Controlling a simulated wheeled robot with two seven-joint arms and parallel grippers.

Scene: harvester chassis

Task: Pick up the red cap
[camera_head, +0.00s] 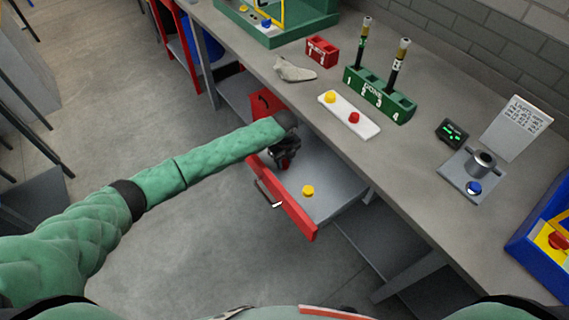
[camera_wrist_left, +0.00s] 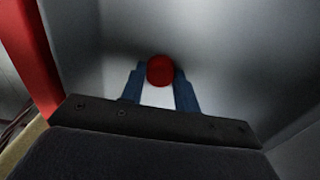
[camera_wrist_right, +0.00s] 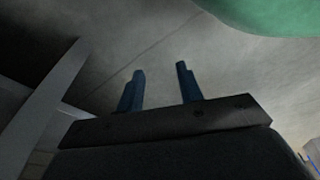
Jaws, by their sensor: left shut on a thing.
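A round red cap (camera_wrist_left: 160,70) sits between the blue fingertips of my left gripper (camera_wrist_left: 161,82), which is shut on it. In the head view, my left gripper (camera_head: 284,158) reaches into the open red-fronted drawer (camera_head: 335,188) and hides the cap it holds. A yellow cap (camera_head: 308,190) lies in the drawer, apart from the gripper. Another red cap (camera_head: 353,118) and a yellow cap (camera_head: 330,97) sit on a white plate on the bench. My right gripper (camera_wrist_right: 160,80) is open and empty, away from the bench things.
The drawer's red front (camera_head: 282,198) stands out from under the grey bench (camera_head: 420,170). On the bench are a green numbered rack (camera_head: 380,95), a red box (camera_head: 322,51), a grey fixture (camera_head: 472,180) and a blue bin (camera_head: 540,235).

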